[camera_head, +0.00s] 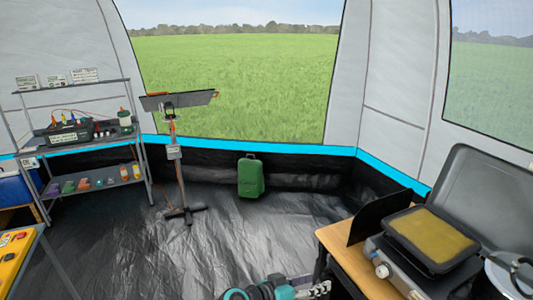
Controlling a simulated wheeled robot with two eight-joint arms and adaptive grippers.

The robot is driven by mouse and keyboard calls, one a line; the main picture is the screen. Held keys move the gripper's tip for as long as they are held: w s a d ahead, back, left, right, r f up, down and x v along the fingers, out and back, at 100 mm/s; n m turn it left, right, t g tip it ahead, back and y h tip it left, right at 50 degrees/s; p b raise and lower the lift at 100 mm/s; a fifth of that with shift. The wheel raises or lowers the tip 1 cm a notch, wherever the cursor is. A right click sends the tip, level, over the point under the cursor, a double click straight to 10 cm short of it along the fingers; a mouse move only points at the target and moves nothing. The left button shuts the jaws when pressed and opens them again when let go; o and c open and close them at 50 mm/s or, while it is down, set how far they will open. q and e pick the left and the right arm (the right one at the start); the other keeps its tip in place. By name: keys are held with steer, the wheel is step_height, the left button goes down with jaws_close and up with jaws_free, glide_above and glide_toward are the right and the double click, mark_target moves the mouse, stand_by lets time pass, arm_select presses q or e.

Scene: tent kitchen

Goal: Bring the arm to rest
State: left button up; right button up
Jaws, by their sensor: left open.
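My left gripper (318,289) shows at the bottom edge of the head view, just left of the wooden table (338,240). Its teal and black wrist and grey fingers are partly cut off by the frame edge. It is open, and I see nothing held in it. My right gripper is not in view.
A metal shelf (88,146) stands left, a panel on a stand (180,101) and green canister (250,177) behind. The middle floor (215,245) is clear.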

arm_select(q)
steer(key=s+a+n+y, duration=0.2)
steer(key=s+a+y, duration=0.2)
steer(key=a, duration=0.6)
steer(key=s+a+n+y, duration=0.2)
steer(key=s+a+y, duration=0.2)
steer(key=a, duration=0.6)
steer(key=s+a+n+y, duration=0.2)
steer(key=s+a+y, duration=0.2)
steer(key=a, duration=0.6)
steer(key=shift+s+a+f, duration=0.2)
steer(key=shift+s+a, duration=0.2)
steer(key=shift+s, duration=0.8)
